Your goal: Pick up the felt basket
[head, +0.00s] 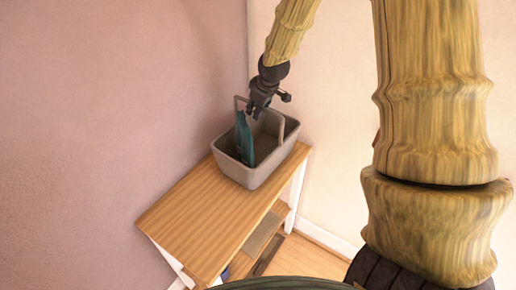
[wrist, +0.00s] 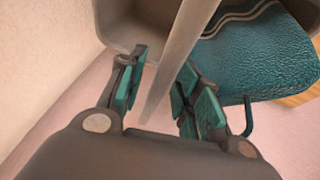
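The felt basket (head: 238,172) is grey and stands upright on a small wooden table, with its handle (head: 291,122) raised. My gripper (head: 256,112) is above the basket at the top of the handle. In the wrist view my gripper (wrist: 163,95) is open, its two teal-padded fingers on either side of the grey handle bar (wrist: 176,62). Gaps show between the bar and the fingers. The basket's inside wall (wrist: 128,25) shows behind them. A teal item (head: 244,138) stands in the basket's left part; it fills the right of the wrist view (wrist: 255,65).
The table (head: 195,220) has a bare wooden top in front of the basket and a lower shelf (head: 262,235) with items on it. Pink walls (head: 120,100) stand close behind and left. A wooden floor (head: 305,258) shows at the lower right.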

